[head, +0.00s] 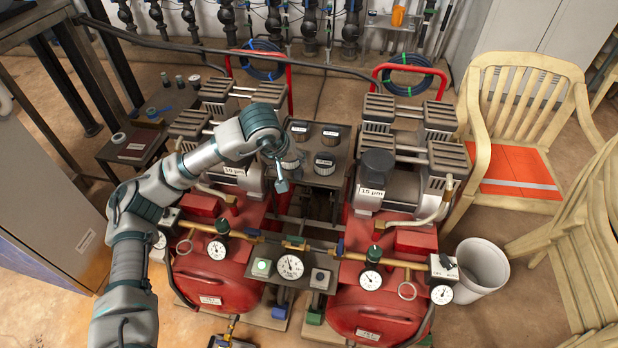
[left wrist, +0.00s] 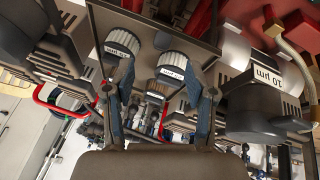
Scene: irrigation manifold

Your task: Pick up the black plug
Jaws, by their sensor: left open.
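A round black plug (head: 376,165) sits on top of the right compressor, just above its "15 µm" label. My left gripper (head: 281,180) is open and empty, pointing down over the left edge of the grey centre stand, to the left of that plug and apart from it. In the left wrist view, its fingers (left wrist: 162,95) are spread below two ribbed, labelled caps. A dark cylinder (left wrist: 258,108) shows at the right of that view beside a "10 µm" label. My forearm hides the top of the left compressor in the head view. My right gripper is not in view.
Several dark-topped ribbed caps (head: 331,135) stand on the centre stand. Red handles (head: 409,69) rise behind the compressors. Brass pipes and gauges (head: 290,266) run along the front. A white bin (head: 481,270) and a beige chair (head: 522,110) are at right.

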